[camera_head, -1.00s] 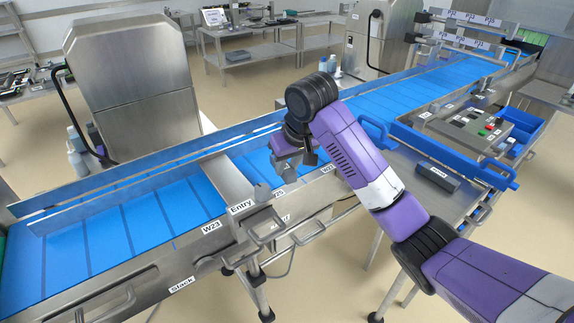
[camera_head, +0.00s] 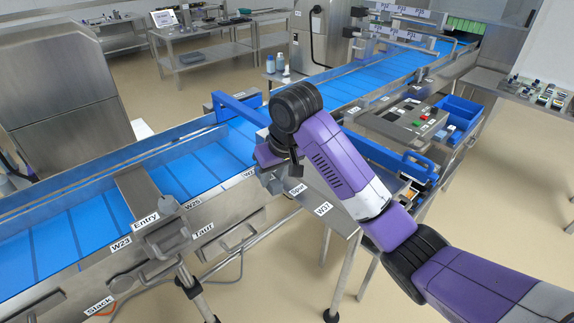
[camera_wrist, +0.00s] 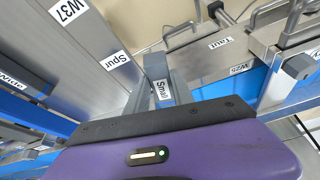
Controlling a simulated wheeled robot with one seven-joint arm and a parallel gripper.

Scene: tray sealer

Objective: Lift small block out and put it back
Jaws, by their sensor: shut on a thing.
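A small grey block with a white label, partly readable as "Smal", shows in the wrist view (camera_wrist: 161,90). It sits just beyond the dark front edge of my gripper, whose jaws are shut on it. In the head view my gripper (camera_head: 274,176) points down beside the conveyor's near edge, by the plate labelled "Spur". The block cannot be made out there, as my wrist covers that spot. Whether the block is clear of what lies beneath it cannot be told.
Another grey block labelled "Wide" (camera_wrist: 24,82) lies at the left of the wrist view, near blue rails. The blue conveyor belt (camera_head: 205,160) runs behind my gripper. A control box with buttons (camera_head: 405,120) stands to the right. The "Spur" plate (camera_wrist: 115,60) is close by.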

